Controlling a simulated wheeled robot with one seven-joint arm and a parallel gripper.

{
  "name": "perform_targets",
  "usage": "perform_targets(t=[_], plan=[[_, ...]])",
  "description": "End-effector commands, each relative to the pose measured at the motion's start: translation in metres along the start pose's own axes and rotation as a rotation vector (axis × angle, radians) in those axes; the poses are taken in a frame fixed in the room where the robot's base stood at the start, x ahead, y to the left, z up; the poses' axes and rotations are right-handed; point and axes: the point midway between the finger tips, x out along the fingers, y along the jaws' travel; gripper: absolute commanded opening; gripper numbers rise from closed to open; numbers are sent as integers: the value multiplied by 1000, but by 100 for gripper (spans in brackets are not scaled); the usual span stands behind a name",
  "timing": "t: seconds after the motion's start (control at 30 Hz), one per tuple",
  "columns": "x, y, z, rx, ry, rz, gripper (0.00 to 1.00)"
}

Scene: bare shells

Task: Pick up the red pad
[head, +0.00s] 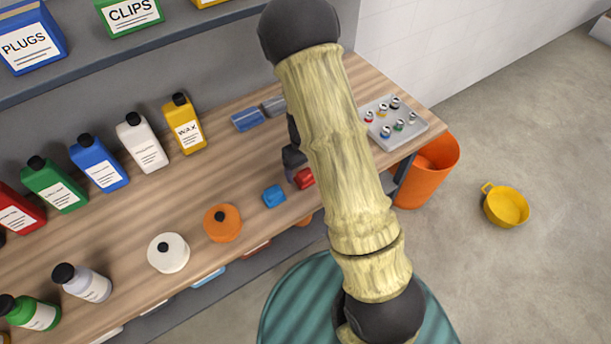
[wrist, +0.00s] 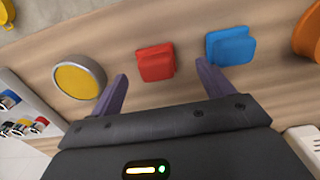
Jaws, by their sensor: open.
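The red pad (head: 304,178) lies on the wooden shelf near its front edge, partly hidden by my arm in the head view. In the wrist view the red pad (wrist: 156,63) shows between the tips of my gripper (wrist: 162,72). The gripper is open, with one purple finger on each side of the pad's line and nothing held. Whether the fingers reach down beside the pad cannot be told. In the head view my gripper (head: 294,158) is mostly hidden behind my arm.
A blue pad (wrist: 231,46) lies close to the right finger, and a yellow round thing (wrist: 79,77) sits left of the left finger. An orange round container (head: 222,223) and a grey tray of small knobs (head: 394,122) are on the same shelf. Bottles stand farther left.

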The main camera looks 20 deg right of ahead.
Motion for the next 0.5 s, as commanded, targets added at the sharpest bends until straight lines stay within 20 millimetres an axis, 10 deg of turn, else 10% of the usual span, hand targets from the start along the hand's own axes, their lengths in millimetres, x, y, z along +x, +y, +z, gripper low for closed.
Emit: perform_targets(t=[0.5], plan=[[20, 6, -5, -1, -3, -1, 80]])
